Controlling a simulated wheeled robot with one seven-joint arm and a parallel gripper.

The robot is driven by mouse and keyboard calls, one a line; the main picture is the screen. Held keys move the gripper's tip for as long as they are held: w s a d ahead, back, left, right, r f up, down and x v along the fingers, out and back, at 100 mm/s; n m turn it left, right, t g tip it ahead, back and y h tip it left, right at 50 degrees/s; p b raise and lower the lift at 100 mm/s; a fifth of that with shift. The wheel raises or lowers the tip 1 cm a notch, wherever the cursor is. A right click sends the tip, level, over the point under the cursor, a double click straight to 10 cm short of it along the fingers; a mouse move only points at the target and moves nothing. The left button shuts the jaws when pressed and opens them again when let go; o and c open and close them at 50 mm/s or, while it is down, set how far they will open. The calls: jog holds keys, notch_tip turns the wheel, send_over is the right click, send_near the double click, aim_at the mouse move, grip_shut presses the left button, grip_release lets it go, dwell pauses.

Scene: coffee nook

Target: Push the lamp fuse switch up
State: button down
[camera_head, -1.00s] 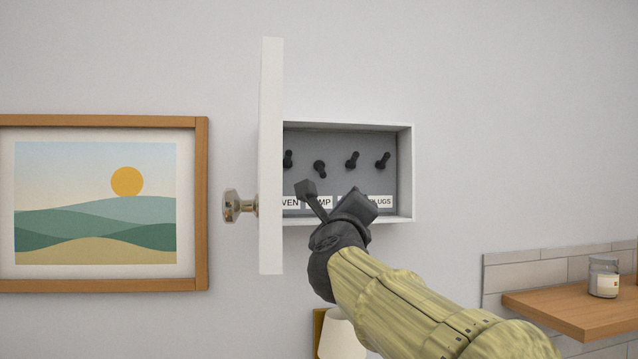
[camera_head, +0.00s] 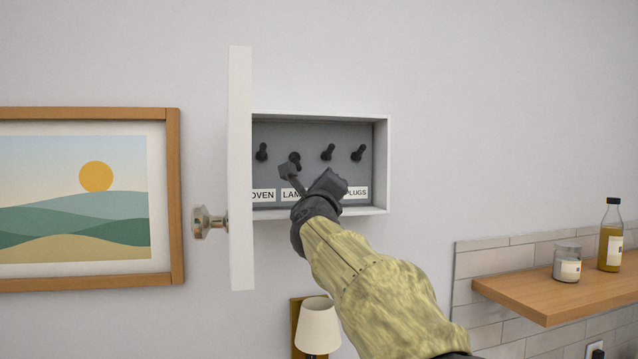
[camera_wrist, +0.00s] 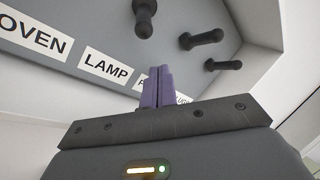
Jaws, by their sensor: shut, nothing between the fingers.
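The lamp fuse switch (camera_head: 295,160) is the second black lever from the left in the open fuse box (camera_head: 382,165). It tilts down, while the other levers point up. The LAMP label (camera_head: 291,194) below it is partly covered by my gripper. My gripper (camera_head: 328,183) is in front of the box's lower middle, right of and below the lamp switch; its fingertips are hard to make out there. In the wrist view, the purple fingers (camera_wrist: 157,87) are shut and empty, covering the third label. The lamp lever (camera_wrist: 143,18) is above them, apart in the picture.
The white box door (camera_head: 241,170) stands open at the left, with a round metal knob (camera_head: 205,222). A framed picture (camera_head: 174,200) hangs further left. A wall lamp (camera_head: 318,325) is below. A wooden shelf (camera_head: 545,292) with a jar and bottle is at the right.

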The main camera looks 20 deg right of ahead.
aim_at(297, 164)
jog(key=a+p, duration=0.1)
jog(key=r, duration=0.1)
jog(key=a+r+p, duration=0.1)
jog(key=shift+s+a+r+p, duration=0.15)
jog(key=shift+s+a+p, duration=0.1)
jog(key=shift+a+p, duration=0.1)
jog(key=shift+a, duration=0.15)
jog(key=shift+w, duration=0.15)
